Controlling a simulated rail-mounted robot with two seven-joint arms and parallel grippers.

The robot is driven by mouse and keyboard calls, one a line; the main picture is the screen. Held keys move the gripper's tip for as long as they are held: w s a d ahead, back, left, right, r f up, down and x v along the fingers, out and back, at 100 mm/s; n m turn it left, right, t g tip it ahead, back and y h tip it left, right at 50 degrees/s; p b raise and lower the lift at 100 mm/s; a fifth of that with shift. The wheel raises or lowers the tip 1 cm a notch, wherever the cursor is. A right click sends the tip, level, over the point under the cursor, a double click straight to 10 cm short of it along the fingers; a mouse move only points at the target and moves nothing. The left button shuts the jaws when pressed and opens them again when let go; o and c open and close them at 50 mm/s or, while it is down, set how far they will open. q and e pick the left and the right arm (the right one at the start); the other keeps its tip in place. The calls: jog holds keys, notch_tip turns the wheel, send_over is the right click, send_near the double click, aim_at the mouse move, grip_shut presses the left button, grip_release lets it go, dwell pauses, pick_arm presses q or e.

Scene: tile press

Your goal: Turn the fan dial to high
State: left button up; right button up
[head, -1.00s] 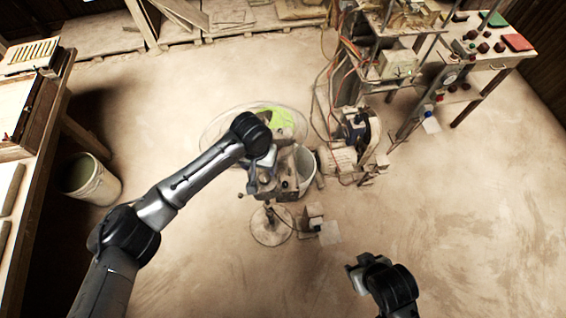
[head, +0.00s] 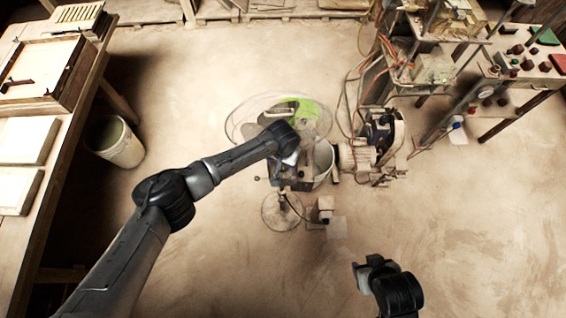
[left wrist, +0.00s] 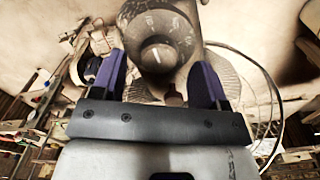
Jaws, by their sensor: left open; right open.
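The fan stands on the floor in the middle of the head view, with a round wire cage (head: 237,122), bright green showing inside it and a round base (head: 276,213). My left gripper (head: 291,178) is over the fan's body in that view, and its fingertips are hard to make out. In the left wrist view, the open left fingers (left wrist: 158,80) stand either side of a grey rounded fan housing with a domed centre (left wrist: 158,57). A small reddish-brown piece (left wrist: 174,98) shows below it; I cannot tell which part is the dial. My right gripper (head: 366,268) is open, low and apart from the fan.
A motor unit (head: 358,157) with cables stands right of the fan. A machine frame with a control panel (head: 515,62) is at the upper right. A wooden bench (head: 60,190) and a white bucket (head: 118,148) are at the left. The floor in front is clear.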

pick_arm(q)
jog(key=shift+f, duration=0.95)
jog(key=c, duration=0.9)
jog(key=shift+c, duration=0.2)
